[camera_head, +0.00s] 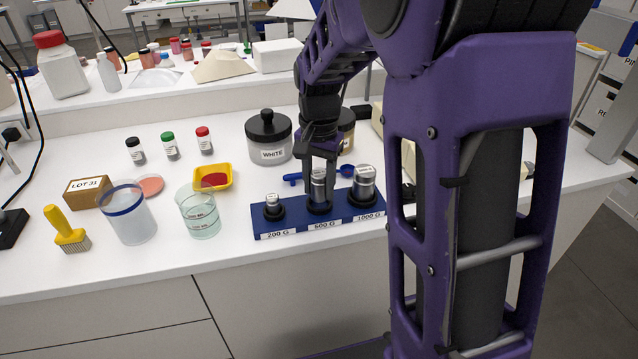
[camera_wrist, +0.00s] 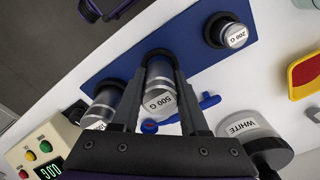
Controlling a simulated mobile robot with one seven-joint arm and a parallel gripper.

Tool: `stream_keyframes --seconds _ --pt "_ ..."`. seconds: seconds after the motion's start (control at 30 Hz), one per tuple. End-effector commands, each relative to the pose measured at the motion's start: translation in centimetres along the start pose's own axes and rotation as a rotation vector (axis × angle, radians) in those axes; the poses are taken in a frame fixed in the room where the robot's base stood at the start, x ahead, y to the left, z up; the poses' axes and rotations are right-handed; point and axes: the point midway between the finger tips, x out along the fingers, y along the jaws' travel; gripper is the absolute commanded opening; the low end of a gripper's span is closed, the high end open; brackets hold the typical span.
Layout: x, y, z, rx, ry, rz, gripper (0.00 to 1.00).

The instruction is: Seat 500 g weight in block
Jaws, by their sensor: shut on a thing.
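The silver 500 g weight (camera_head: 318,186) stands upright at the middle socket of the blue block (camera_head: 295,214). Its lower end is within the black ring there; how deep it sits is hard to tell. My gripper (camera_head: 319,175) comes down from above and is shut on this weight. In the wrist view the fingers (camera_wrist: 160,85) lie on both sides of the weight (camera_wrist: 159,100), its "500 G" top facing the camera. The 200 g weight (camera_head: 273,205) stands in the left socket. The 1000 g weight (camera_head: 364,183) stands in the right socket, close to my gripper.
A jar labelled WHITE (camera_head: 268,140) and a blue spoon-like tool (camera_head: 310,177) lie behind the block. A glass beaker (camera_head: 199,212) and a yellow tray (camera_head: 212,178) are to its left. A scale with a lit display (camera_wrist: 48,150) is near the 1000 g weight.

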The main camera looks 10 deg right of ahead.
Motion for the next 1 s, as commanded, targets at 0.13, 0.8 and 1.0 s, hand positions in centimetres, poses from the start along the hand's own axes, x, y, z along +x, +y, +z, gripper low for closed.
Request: stream_keyframes --seconds 0.13,0.8,1.0 --pt "-0.1 0.0 0.0 0.0 0.001 -0.001 0.0" --pt "0.5 0.0 0.0 0.0 0.001 -0.001 0.0" --pt "1.0 0.0 0.0 0.0 0.001 -0.001 0.0"
